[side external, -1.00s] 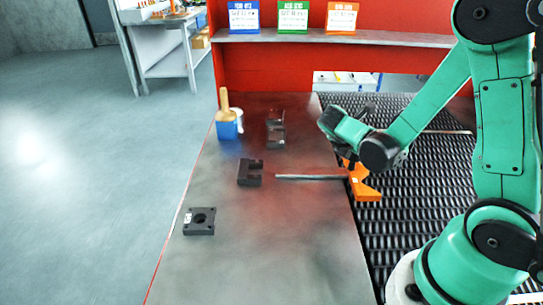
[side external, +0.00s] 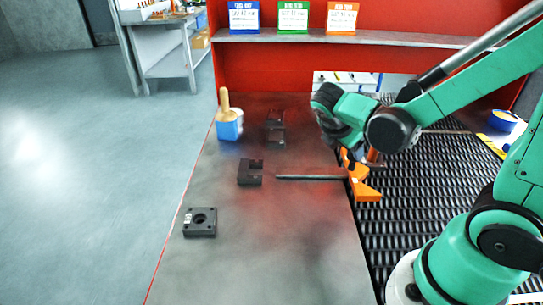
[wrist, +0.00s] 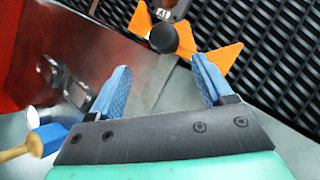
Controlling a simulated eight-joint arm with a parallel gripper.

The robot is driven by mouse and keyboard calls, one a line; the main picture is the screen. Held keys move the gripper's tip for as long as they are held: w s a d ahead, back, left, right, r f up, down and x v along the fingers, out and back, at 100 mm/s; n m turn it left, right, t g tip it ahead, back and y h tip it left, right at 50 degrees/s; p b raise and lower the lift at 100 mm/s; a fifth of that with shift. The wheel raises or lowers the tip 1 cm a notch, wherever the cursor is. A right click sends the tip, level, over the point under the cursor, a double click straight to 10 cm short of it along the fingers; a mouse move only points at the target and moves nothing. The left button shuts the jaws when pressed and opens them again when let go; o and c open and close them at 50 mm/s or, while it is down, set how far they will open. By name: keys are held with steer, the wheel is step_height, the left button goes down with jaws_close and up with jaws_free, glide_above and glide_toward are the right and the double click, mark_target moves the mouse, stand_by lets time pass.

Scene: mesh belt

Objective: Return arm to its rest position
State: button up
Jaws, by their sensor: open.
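My gripper (wrist: 163,70) is open, with two blue fingers spread and nothing between them in the wrist view. In the side view it hangs at the end of the green arm, over the edge between the metal table (side external: 290,240) and the mesh belt (side external: 410,195). Its fingers are hard to make out there. An orange bracket (side external: 365,187) stands at the table's right edge, below the gripper, with a grey rod (side external: 310,177) reaching left from it. The orange bracket also shows beyond the fingertips in the wrist view (wrist: 222,57).
A dark notched block (side external: 249,173), a square block with a hole (side external: 200,222) and dark pieces (side external: 275,130) lie on the table. A blue block with a wooden handle (side external: 228,122) stands at the back left. A red panel with a shelf (side external: 340,39) closes the back.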

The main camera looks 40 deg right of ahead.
steer(key=a+r+m+t+y, duration=0.2)
steer(key=a+m+t+y, duration=0.1)
steer(key=m, duration=0.5)
steer(key=a+r+m+t+y, duration=0.2)
steer(key=a+m+t+y, duration=0.1)
steer(key=a+m, duration=0.4)
steer(key=shift+s+a+r+m+y, duration=0.15)
steer(key=shift+a+r+m+y, duration=0.25)
steer(key=shift+a+y, duration=0.4)
